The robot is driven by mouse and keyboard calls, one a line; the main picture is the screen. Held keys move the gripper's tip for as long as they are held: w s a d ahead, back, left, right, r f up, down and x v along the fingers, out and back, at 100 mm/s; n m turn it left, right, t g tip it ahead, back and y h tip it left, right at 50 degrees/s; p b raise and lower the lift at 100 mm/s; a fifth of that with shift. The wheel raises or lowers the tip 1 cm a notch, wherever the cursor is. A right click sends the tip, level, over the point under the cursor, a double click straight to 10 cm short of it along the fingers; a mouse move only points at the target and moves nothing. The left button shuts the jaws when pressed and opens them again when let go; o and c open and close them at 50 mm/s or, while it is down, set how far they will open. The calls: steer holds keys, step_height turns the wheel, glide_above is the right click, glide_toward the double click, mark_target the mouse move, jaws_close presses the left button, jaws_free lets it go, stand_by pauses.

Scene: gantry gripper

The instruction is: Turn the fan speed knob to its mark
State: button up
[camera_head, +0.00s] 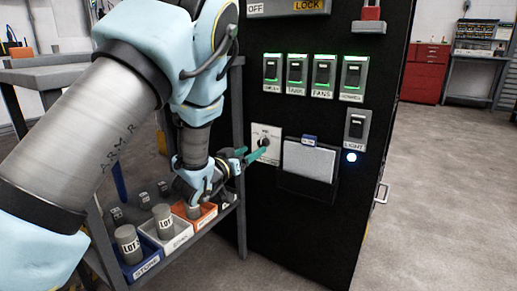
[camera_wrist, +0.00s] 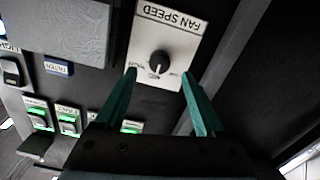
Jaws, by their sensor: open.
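The fan speed knob (camera_wrist: 159,62) is a round black knob on a white plate (camera_wrist: 172,22) lettered FAN SPEED, upside down in the wrist view. A light pointer line shows on the knob, with small markings around it too small to read. In the head view the plate (camera_head: 259,131) is on the black cabinet, and the knob (camera_head: 264,141) is partly behind my fingers. My gripper (camera_wrist: 158,77) is open, its two green fingers on either side of the knob's near side, with gaps showing. In the head view my gripper (camera_head: 259,154) is close in front of the plate; contact cannot be told.
A grey panel (camera_head: 310,160) in a black holder is right of the plate. Several green-lit switches (camera_head: 297,72) are above, and a LIGHT switch (camera_head: 356,129) is at right. A shelf with an orange bin (camera_head: 203,219) and a blue bin (camera_head: 137,270) stands below my arm.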

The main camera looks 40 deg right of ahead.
mark_target(261, 145)
steer(key=shift+b+x, duration=0.5)
steer(key=shift+x, duration=2.25)
steer(key=shift+c, duration=0.4)
jaws_close()
